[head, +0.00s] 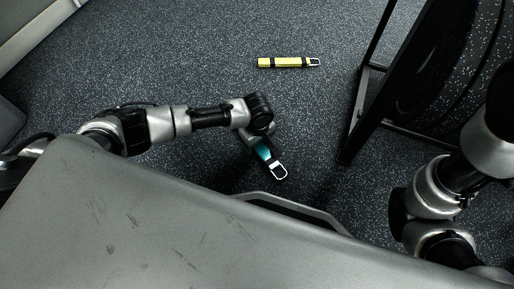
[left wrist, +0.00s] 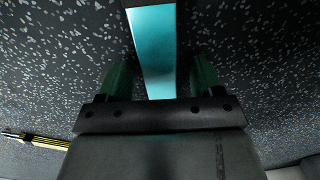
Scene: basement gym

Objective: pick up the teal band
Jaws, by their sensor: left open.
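The teal band (head: 264,153) lies on the dark speckled floor, with a pale metal clip at its lower right end. My left gripper (head: 256,143) is over it from above, and my wrist hides the band's upper left part. In the left wrist view the band (left wrist: 153,45) runs between the two fingers of my left gripper (left wrist: 162,75). The fingers are open, one on each side, with a gap visible to either side of the band. My right arm shows at the right of the head view, but its gripper is not seen.
A yellow band (head: 285,62) with a clip lies farther off on the floor; it also shows in the left wrist view (left wrist: 38,140). A black metal rack (head: 357,115) with large round plates (head: 440,70) stands at the right. The floor around the yellow band is clear.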

